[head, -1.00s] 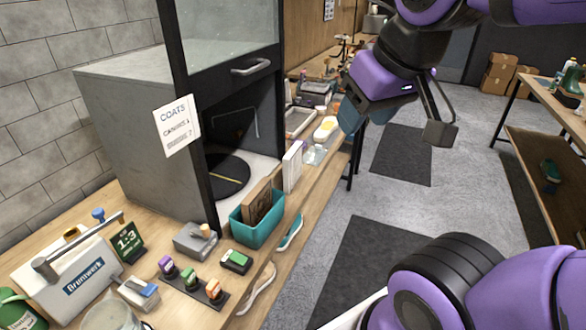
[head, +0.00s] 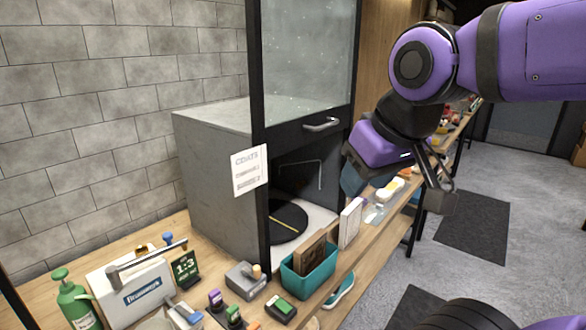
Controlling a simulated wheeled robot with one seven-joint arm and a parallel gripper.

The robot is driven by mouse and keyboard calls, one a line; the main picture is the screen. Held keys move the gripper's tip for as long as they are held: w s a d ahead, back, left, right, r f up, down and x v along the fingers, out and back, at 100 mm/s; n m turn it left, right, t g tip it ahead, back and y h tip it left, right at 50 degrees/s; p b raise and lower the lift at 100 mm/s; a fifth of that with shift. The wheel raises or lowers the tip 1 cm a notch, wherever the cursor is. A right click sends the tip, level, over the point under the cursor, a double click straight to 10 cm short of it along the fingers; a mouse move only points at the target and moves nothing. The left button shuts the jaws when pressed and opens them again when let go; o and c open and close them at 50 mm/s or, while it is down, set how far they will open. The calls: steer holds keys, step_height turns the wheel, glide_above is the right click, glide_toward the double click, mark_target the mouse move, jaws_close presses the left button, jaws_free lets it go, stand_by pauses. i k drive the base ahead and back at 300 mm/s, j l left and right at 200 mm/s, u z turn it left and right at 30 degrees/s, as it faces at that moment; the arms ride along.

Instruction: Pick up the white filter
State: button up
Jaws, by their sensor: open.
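A white, thin, upright panel (head: 350,222), which looks like the white filter, stands on the bench just right of the teal bin in the head view. My gripper (head: 396,192) is open and empty. It hangs in the air, above and to the right of the panel in the picture, apart from it. One finger overlaps the bench behind it in the view, and how far the gripper is from the panel in depth is hard to tell.
A teal bin (head: 308,285) holding a brown framed piece (head: 308,250) stands close left of the panel. The grey spray booth (head: 215,170) with its raised glass door is behind.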

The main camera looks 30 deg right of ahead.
mark_target(350, 217)
steer(key=i+l+u, duration=0.2)
steer(key=l, duration=0.35)
steer(key=l+u, duration=0.2)
steer(key=l, duration=0.3)
steer(key=i+l+u, duration=0.2)
steer(key=l, duration=0.4)
steer(key=l+u, duration=0.1)
steer(key=l, duration=2.15)
steer(key=k+l, duration=0.15)
steer(key=k, duration=0.45)
